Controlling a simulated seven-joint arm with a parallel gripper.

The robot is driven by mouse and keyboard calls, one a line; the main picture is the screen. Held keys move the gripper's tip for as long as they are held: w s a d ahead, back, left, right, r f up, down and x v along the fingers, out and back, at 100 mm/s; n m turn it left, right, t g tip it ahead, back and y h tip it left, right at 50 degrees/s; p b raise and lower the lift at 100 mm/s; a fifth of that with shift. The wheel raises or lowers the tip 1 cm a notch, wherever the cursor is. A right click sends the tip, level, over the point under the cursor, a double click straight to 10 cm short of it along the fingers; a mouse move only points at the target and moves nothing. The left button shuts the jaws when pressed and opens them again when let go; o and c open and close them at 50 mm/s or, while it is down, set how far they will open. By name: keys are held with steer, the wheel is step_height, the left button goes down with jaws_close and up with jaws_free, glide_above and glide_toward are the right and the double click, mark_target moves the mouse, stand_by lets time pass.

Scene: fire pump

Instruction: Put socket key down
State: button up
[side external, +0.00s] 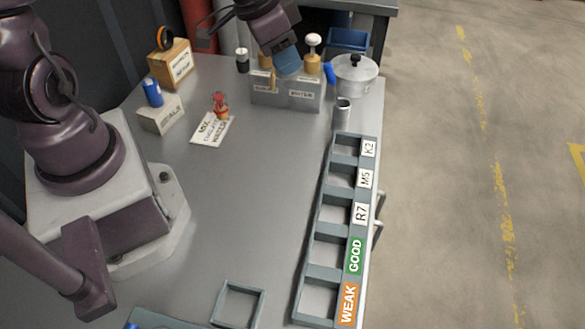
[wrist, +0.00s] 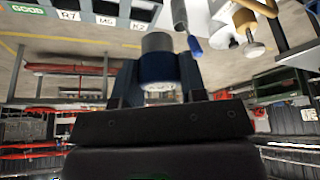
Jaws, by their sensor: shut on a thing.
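My gripper (side external: 287,64) is over the far part of the grey workbench, close to the grey holder block (side external: 286,95). In the wrist view my gripper (wrist: 158,78) is shut on a short dark blue cylinder with a grey end, which I take to be the socket key (wrist: 159,66). A small pale label on it is too blurred to read fully. In the side view my gripper hides most of what it holds, and I cannot tell whether it touches the block.
A lidded steel pot (side external: 355,76), a blue bin (side external: 349,40) and a steel cup (side external: 342,112) stand to the right. A labelled rack (side external: 311,225) runs along the right edge. A wooden box (side external: 170,66) and a seals box (side external: 160,115) stand left. The middle bench is clear.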

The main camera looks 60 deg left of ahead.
steer(key=s+d+r+m+h, duration=0.1)
steer(key=s+d+m, duration=0.15)
steer(key=d, duration=0.25)
steer(key=shift+m, duration=0.25)
steer(key=f, duration=1.3)
steer(key=w+f, duration=0.1)
steer(key=f, duration=0.6)
steer(key=shift+d+f, duration=0.15)
steer(key=shift+f, duration=0.2)
steer(key=shift+g, duration=0.3)
steer(key=o, duration=0.9)
steer(key=shift+f, duration=0.15)
steer(key=shift+o, duration=0.2)
